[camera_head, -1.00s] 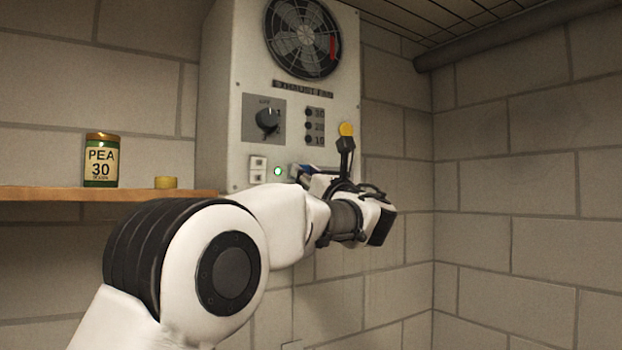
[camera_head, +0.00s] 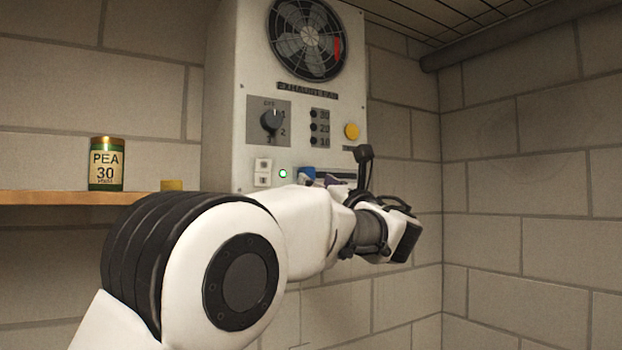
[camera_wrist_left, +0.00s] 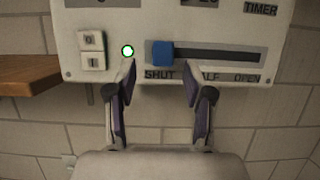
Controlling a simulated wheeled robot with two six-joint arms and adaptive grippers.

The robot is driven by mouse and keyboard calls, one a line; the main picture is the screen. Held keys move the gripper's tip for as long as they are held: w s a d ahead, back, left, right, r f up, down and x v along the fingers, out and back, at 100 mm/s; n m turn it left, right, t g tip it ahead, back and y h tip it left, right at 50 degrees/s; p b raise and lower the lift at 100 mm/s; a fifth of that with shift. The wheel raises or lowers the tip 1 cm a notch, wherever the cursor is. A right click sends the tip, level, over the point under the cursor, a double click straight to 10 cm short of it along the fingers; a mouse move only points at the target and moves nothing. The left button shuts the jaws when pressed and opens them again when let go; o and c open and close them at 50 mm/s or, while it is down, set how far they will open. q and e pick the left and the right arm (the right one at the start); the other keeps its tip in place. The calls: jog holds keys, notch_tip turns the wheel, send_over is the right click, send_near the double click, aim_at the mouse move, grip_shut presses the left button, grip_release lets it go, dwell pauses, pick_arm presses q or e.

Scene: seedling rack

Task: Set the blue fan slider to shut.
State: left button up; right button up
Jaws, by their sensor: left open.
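The blue fan slider (camera_wrist_left: 162,53) sits at the left end of its dark horizontal slot (camera_wrist_left: 222,56), above the word SHUT. HALF and OPEN are printed farther right. In the head view the blue slider (camera_head: 306,174) shows just above my arm, and part of the slot is hidden. My left gripper (camera_wrist_left: 159,72) is open and empty. Its two fingers stand wide apart just below the slider, one to each side, and no contact shows. In the head view my wrist covers most of the gripper. My right gripper is in neither view.
The white fan box (camera_head: 228,100) carries a fan (camera_head: 307,40), a dark knob (camera_head: 271,120), a yellow button (camera_head: 351,131), a two-button switch (camera_head: 262,172) and a lit green lamp (camera_head: 283,173). A wooden shelf (camera_head: 60,197) with a PEA tin (camera_head: 106,165) is left. The right wall is bare.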

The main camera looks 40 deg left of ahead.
pick_arm(q)
jog(key=v, duration=0.8)
jog(key=shift+s+a, duration=0.1)
